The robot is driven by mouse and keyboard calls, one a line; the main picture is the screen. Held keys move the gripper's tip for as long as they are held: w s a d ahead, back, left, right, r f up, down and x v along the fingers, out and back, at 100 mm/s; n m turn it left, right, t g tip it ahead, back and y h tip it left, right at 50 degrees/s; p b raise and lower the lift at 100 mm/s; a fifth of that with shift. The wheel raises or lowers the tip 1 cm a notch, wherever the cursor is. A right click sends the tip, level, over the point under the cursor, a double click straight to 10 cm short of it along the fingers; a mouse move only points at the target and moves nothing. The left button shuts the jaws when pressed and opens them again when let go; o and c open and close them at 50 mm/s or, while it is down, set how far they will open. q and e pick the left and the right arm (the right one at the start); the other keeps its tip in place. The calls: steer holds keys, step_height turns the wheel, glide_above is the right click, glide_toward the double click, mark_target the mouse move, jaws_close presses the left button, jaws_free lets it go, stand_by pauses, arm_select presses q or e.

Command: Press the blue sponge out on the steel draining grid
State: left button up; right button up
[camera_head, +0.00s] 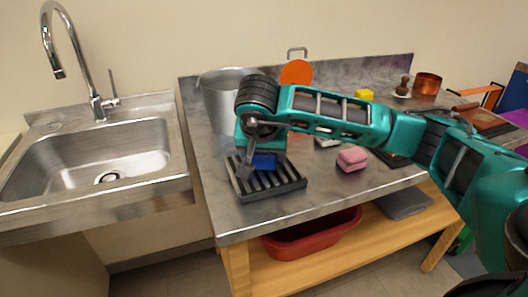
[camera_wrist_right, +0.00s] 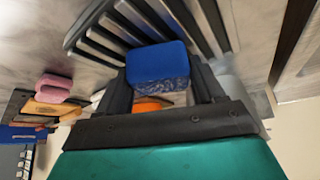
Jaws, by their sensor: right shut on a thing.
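The blue sponge (camera_head: 265,161) is between the fingers of my right gripper (camera_head: 254,168), which is shut on it. The wrist view shows the sponge (camera_wrist_right: 158,63) with a dark finger at each side. The draining grid (camera_head: 287,190) is a dark slatted rack on the steel worktop near its front left. The sponge is over the grid's back part, at or just above the slats; I cannot tell whether it touches. The slats also show beyond the sponge in the wrist view (camera_wrist_right: 205,25). My left gripper is not in view.
A steel pot (camera_head: 215,100) stands behind the grid. A pink sponge (camera_head: 352,159) lies to its right. The sink (camera_head: 90,160) is at the left. A red tub (camera_head: 310,233) sits on the shelf below.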

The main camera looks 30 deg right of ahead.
steer(key=shift+f, duration=0.1)
stand_by(0.5)
steer(key=shift+r+p, duration=2.45)
steer(key=shift+r, duration=1.15)
steer(key=shift+f, duration=0.1)
